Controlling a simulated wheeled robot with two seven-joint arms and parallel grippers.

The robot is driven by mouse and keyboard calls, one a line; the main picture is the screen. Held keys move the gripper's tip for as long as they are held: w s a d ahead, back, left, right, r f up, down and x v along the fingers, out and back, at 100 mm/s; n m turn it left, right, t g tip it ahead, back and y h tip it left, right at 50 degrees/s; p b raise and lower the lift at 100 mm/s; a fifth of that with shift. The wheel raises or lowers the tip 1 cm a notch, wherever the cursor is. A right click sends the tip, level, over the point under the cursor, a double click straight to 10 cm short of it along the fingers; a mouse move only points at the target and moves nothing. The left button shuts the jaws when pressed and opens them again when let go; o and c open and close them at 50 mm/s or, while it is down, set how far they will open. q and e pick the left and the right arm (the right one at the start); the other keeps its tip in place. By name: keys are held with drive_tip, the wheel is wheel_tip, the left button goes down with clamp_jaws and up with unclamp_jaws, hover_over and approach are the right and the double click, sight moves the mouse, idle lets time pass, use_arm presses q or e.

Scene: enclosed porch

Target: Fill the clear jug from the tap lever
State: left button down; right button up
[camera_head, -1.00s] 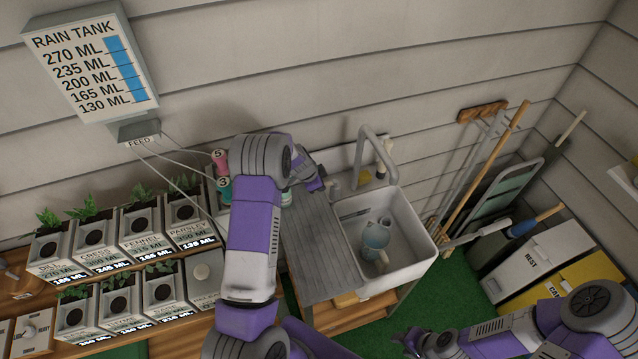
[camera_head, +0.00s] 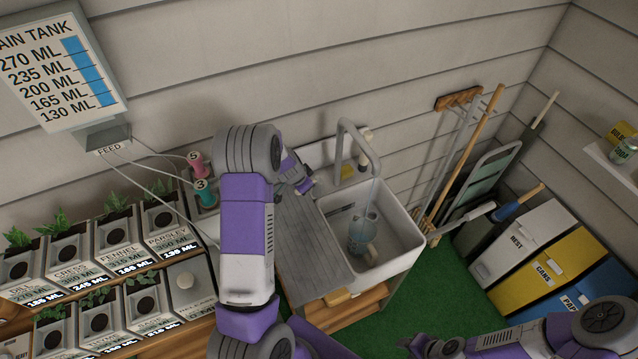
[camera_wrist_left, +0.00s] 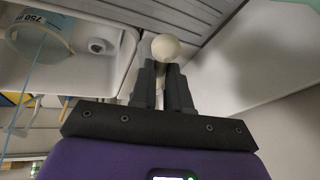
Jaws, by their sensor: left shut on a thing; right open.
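The clear jug (camera_head: 362,232) stands in the white sink (camera_head: 408,250) below the curved tap spout (camera_head: 345,140). A thin blue stream of water (camera_head: 373,192) runs from the spout into the jug. In the left wrist view the jug (camera_wrist_left: 38,32) shows at the upper left with the stream in front of it. My left gripper (camera_head: 306,188) is at the sink's back left. In the left wrist view it (camera_wrist_left: 165,72) is shut on the pale round knob of the tap lever (camera_wrist_left: 165,47). My right gripper (camera_head: 412,343) is open and empty at the bottom, away from the sink.
A grey draining board (camera_head: 305,245) lies left of the sink. Labelled plant pots (camera_head: 120,238) stand on the left shelves, below the rain tank board (camera_head: 60,75). Brooms (camera_head: 470,155) and bins (camera_head: 525,245) stand on the right. Green floor (camera_head: 440,285) is clear in front.

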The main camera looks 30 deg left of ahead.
use_arm(q)
drive_tip(key=shift+d+n+y+p, duration=0.5)
drive_tip(key=shift+d+n+p, duration=0.2)
drive_tip(key=shift+n+p, duration=0.45)
drive_tip(key=shift+n, duration=0.25)
drive_tip(key=c, duration=1.1)
unclamp_jaws()
drive_tip(key=v, duration=0.7)
drive_tip(key=shift+r+p, duration=0.3)
drive_tip(key=shift+p, duration=0.15)
drive_tip(key=shift+s+d, duration=0.1)
